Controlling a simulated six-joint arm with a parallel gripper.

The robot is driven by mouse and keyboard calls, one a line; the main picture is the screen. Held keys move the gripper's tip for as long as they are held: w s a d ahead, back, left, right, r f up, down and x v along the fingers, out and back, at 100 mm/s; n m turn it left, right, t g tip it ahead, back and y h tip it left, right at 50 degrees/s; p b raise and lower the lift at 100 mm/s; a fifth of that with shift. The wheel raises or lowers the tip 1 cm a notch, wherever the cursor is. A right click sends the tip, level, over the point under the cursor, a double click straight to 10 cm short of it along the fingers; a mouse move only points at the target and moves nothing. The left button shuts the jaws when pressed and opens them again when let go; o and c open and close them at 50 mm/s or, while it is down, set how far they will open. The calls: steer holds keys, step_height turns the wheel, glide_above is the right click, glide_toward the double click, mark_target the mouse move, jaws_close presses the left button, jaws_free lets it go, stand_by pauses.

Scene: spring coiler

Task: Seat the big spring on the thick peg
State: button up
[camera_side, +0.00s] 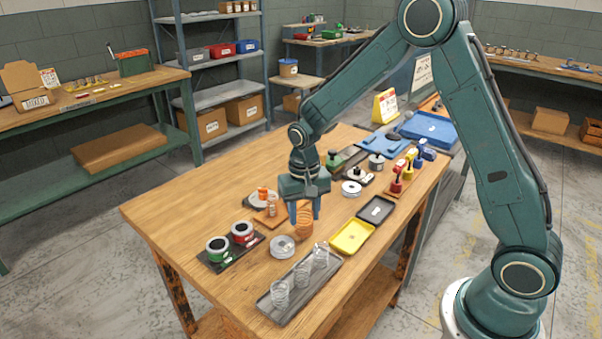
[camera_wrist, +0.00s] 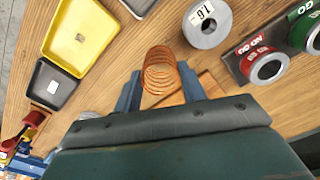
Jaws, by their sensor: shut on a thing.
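A copper-coloured coil spring (camera_side: 304,225), which looks like the big spring, is between the blue fingers of my gripper (camera_side: 305,210), shut on it. In the wrist view the spring (camera_wrist: 160,74) stands out past the fingertips, its coils seen nearly end-on. It is over the table; I cannot tell how high its lower end is. A light wooden board (camera_side: 268,218) lies just left of the gripper in the side view, with small upright copper-toned parts on it. The board is partly hidden behind the gripper in the wrist view (camera_wrist: 209,86). I cannot make out which part is the thick peg.
A grey disc (camera_side: 283,246) lies in front of the board. Red and green spools stand on a dark base (camera_side: 218,263) to the left. A grey tray (camera_side: 332,267) holds several clear coils. A yellow tray (camera_side: 352,236) and a dark tray (camera_side: 376,209) lie to the right.

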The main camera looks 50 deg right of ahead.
steer(key=shift+r, duration=0.35)
stand_by(0.3)
steer(key=shift+r, duration=2.4)
step_height(320, 180, up, 9)
steer(key=w+d, duration=1)
steer(key=d, duration=0.5)
steer(key=shift+a+f, duration=0.15)
steer(key=shift+f, duration=1.1)
steer(key=shift+a+f, duration=0.15)
steer(key=shift+f, duration=1.1)
steer(key=shift+f, duration=0.15)
steer(key=shift+f, duration=2.5)
steer(key=shift+f, duration=0.1)
